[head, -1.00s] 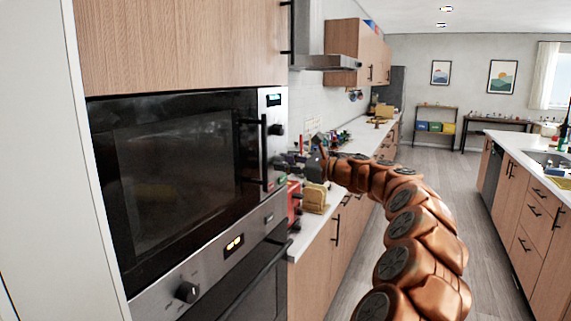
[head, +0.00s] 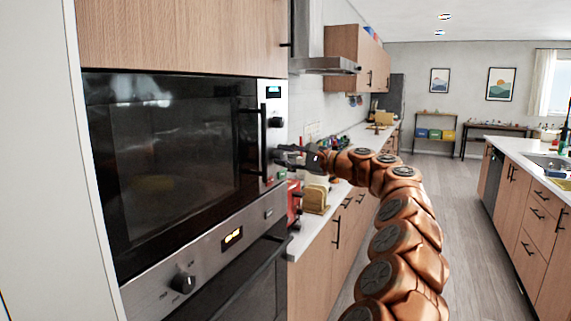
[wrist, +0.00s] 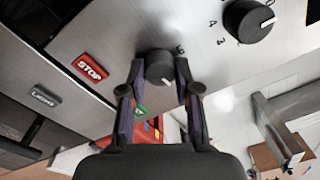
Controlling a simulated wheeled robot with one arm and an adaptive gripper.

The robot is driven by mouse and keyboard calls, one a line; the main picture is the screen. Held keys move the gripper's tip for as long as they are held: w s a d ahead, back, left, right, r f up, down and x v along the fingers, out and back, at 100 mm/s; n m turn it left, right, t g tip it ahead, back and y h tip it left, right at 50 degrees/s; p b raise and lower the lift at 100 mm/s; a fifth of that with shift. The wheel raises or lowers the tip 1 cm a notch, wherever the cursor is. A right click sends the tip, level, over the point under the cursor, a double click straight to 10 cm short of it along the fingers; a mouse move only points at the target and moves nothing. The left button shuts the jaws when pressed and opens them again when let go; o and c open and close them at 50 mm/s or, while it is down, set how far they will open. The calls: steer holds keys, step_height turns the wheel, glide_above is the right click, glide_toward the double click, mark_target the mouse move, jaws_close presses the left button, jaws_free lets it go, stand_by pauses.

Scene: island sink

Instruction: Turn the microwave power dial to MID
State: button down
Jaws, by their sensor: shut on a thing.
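The microwave (head: 180,160) is built into the cabinet at left, its dark door closed. Its steel control panel (head: 273,100) runs down the right side. My gripper (head: 280,155) reaches the lower part of this panel from the right. In the wrist view, my gripper (wrist: 160,80) has a finger on each side of a round black dial (wrist: 160,66) and is shut on it. A pale mark shows at the dial's lower edge; the lettering beside it is too small to read. A second black dial (wrist: 248,20) with numerals stands apart; it shows in the head view (head: 277,122).
The vertical door handle (head: 263,140) is just left of the panel. A red toaster (head: 294,200) stands on the counter below. The floor at right is clear.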

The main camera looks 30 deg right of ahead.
steer(key=shift+n+b, duration=0.8)
steer(key=shift+n, duration=1.2)
steer(key=c, duration=0.8)
jaws_free()
steer(key=shift+s, duration=0.1)
steer(key=v, duration=1.1)
steer(key=shift+s+d, duration=0.3)
